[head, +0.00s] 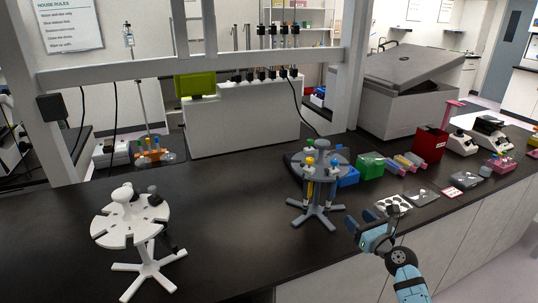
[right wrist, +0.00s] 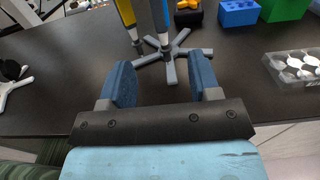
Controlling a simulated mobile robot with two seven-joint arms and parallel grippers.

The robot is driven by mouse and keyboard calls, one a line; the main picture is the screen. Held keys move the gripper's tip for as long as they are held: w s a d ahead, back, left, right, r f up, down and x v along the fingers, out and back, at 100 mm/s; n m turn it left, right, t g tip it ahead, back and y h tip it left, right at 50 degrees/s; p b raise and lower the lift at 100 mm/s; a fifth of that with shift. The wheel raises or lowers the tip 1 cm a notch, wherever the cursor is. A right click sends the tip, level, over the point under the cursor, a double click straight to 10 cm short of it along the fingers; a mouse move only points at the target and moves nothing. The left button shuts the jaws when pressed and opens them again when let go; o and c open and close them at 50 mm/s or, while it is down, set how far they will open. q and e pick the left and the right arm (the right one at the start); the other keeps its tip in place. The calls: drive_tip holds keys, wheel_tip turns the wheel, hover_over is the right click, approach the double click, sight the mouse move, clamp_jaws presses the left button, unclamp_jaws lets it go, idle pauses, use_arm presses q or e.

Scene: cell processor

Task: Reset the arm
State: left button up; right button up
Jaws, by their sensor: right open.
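My right gripper (head: 364,219) is at the lower right of the head view, over the front edge of the bench, with its blue arm coming in from below. It is open and empty. In the right wrist view its two blue finger pads (right wrist: 162,75) stand apart with nothing between them. The grey pipette carousel (head: 318,214) stands upright on the bench, left of the gripper and apart from it. Its star-shaped foot (right wrist: 185,54) shows beyond the fingers in the wrist view. My left gripper is not in view.
A white carousel stand (head: 131,226) is at the left of the black bench (head: 225,215). A clear plate with round wells (head: 393,205), a green box (head: 370,166), a blue rack (head: 347,177) and a red box (head: 430,143) lie at the right. The bench between the carousels is clear.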

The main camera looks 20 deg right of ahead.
drive_tip(key=s+a+f+n+g+y+p, duration=0.1)
drive_tip(key=s+a+f+n+g, duration=0.4)
drive_tip(key=s+a+f+n, duration=1.25)
drive_tip(key=s+a+n+g, duration=0.1)
drive_tip(key=s+a+n, duration=0.2)
drive_tip(key=n, duration=0.7)
drive_tip(key=s+a+n+g+y, duration=0.1)
drive_tip(key=s+a+n, duration=0.3)
drive_tip(key=s+n, duration=0.3)
drive_tip(key=n, duration=0.3)
drive_tip(key=shift+s+f+n+p, duration=0.15)
drive_tip(key=shift+f+n+p, duration=0.15)
drive_tip(key=shift+n+p, duration=0.1)
